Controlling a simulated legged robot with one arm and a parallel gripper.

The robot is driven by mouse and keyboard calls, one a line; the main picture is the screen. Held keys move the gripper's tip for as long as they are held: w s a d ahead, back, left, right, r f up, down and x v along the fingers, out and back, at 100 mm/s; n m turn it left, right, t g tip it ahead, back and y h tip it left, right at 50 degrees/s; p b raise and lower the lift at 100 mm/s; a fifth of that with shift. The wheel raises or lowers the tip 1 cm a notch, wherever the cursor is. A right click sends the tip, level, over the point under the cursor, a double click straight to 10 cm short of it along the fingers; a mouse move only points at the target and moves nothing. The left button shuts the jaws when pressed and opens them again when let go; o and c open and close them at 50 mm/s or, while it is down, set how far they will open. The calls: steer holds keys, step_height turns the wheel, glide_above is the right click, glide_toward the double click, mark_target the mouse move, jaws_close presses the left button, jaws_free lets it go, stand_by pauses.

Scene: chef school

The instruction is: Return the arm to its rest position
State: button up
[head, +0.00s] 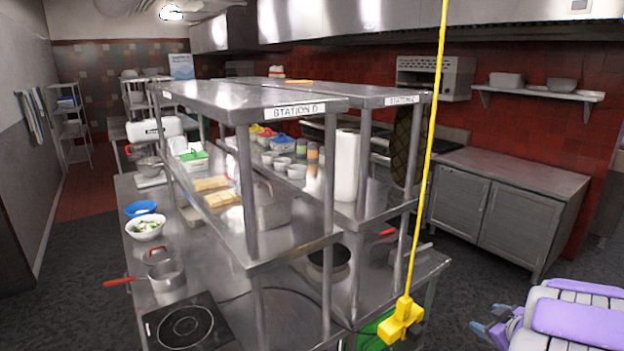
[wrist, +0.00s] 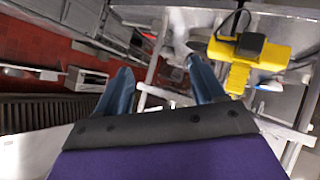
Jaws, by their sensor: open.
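My gripper (head: 490,330) is at the lower right of the head view, beside my purple and white arm. In the wrist view its two blue fingers (wrist: 160,88) stand wide apart with nothing between them. In the head view it is apart from the steel station and from the yellow hanging connector (head: 402,318) to its left. The yellow connector also shows in the wrist view (wrist: 240,62), right of the fingers.
A steel station (head: 290,235) with shelves fills the middle; bowls, pots and an induction hob (head: 186,327) stand on its counter. A yellow cord (head: 430,150) hangs down in front. A steel cabinet (head: 500,205) stands behind at right. Dark floor between cabinet and station is clear.

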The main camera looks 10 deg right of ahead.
steer(key=s+a+r+m+g+h+b, duration=0.2)
steer(key=a+g+h, duration=0.1)
steer(key=a, duration=0.2)
steer(key=s+a+r+m+g+h+b, duration=0.2)
steer(key=a+m+b, duration=0.1)
steer(key=a, duration=0.2)
steer(key=s+a+f+g+y+b, duration=0.2)
steer(key=s+a+f+g+y, duration=0.1)
steer(key=s+a, duration=0.9)
steer(key=s+a+f+n+g+y+b, duration=0.1)
steer(key=s+a+f+g+y, duration=0.3)
steer(key=s+a, duration=0.9)
steer(key=a+f+b, duration=0.1)
steer(key=a+f, duration=0.1)
steer(key=a, duration=0.5)
steer(key=shift+f+g, duration=0.15)
steer(key=shift+g, duration=0.25)
